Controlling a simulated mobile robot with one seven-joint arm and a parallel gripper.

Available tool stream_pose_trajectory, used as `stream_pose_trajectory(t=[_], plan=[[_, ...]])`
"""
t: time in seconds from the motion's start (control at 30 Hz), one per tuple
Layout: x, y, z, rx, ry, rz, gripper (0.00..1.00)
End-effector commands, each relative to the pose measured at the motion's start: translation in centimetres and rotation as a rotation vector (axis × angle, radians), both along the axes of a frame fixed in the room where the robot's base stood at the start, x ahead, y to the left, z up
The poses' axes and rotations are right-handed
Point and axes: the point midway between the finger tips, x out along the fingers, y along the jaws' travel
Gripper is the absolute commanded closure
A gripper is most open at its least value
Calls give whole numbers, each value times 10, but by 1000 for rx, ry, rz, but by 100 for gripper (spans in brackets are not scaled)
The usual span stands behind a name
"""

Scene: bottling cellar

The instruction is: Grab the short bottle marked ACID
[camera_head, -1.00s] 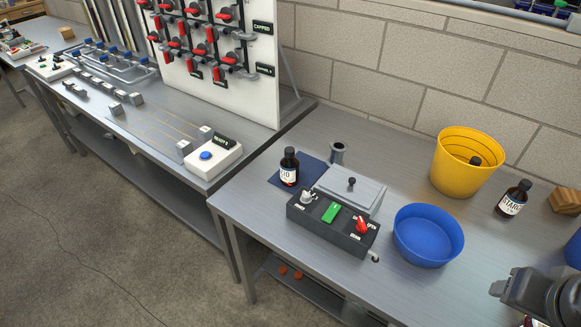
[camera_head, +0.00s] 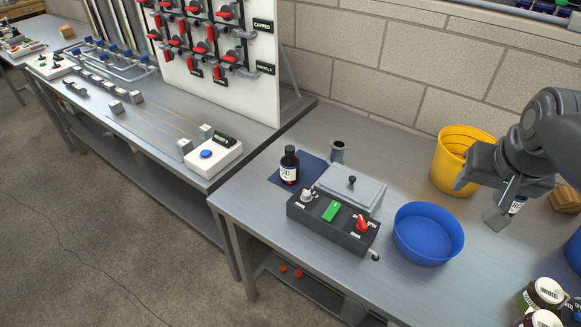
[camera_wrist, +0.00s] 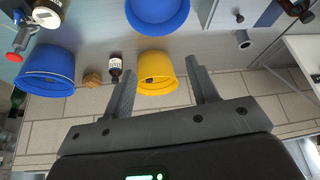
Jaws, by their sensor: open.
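A dark bottle (camera_head: 289,167) with a pale label, partly readable as ending in "ID", stands upright on a dark blue mat (camera_head: 312,164) at the left of the right-hand bench. A dark bottle at the top right edge of the wrist view (camera_wrist: 294,8) seems to be the same one. My gripper (camera_head: 480,201) is open and empty above the bench's right side, well away from that bottle. In the wrist view its fingers (camera_wrist: 160,68) spread before the yellow bucket (camera_wrist: 158,86). A STARCH bottle (camera_wrist: 116,68) stands beside the bucket, mostly hidden by my gripper in the head view.
A control box (camera_head: 331,224) and grey lidded box (camera_head: 350,188) stand right of the mat, with a metal cup (camera_head: 338,151) behind. A blue bowl (camera_head: 428,236) lies between them and my gripper. Brown jars (camera_head: 546,294) stand front right. A dark-topped object sits inside the yellow bucket.

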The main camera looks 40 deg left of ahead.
Motion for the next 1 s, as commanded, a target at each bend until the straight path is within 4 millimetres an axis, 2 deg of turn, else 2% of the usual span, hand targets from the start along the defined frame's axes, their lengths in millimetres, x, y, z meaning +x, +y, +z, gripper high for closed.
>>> stream_pose_trajectory(t=[0.03,0.2,0.37,0.5,0.63,0.8,0.9,1.0], plan=[[15,21,0,-3,8,33,46],[54,90,-3,-6,20,121,46],[81,163,-15,-12,31,205,46],[94,233,-32,-16,39,278,46],[97,301,-55,-21,47,345,46],[88,381,-88,-27,53,422,46],[80,414,-103,-29,56,456,46],[74,434,-113,-30,57,475,46]])
